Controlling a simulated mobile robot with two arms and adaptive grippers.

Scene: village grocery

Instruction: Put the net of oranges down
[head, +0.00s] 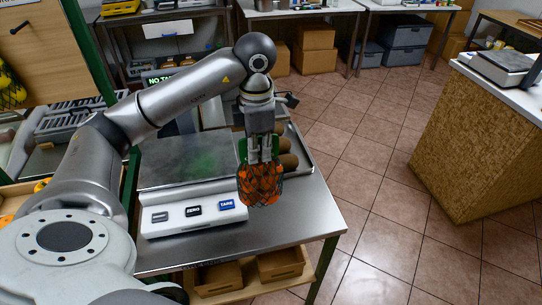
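The net of oranges (261,186) is a dark mesh bag with orange fruit inside and a bit of green at its top. My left gripper (264,158) points down and is shut on the top of the net. The net hangs below the fingers at the right end of the scale, over the steel table (290,222). I cannot tell whether its underside touches the table. The scale (188,160) has a bare, empty plate and a white front with buttons. My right gripper is not in view.
A metal tray (303,165) with brown items lies behind the net. Cardboard boxes (281,263) sit on the shelf below. Free table top shows in front and to the right of the net. A counter (480,135) stands at the right across open tiled floor.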

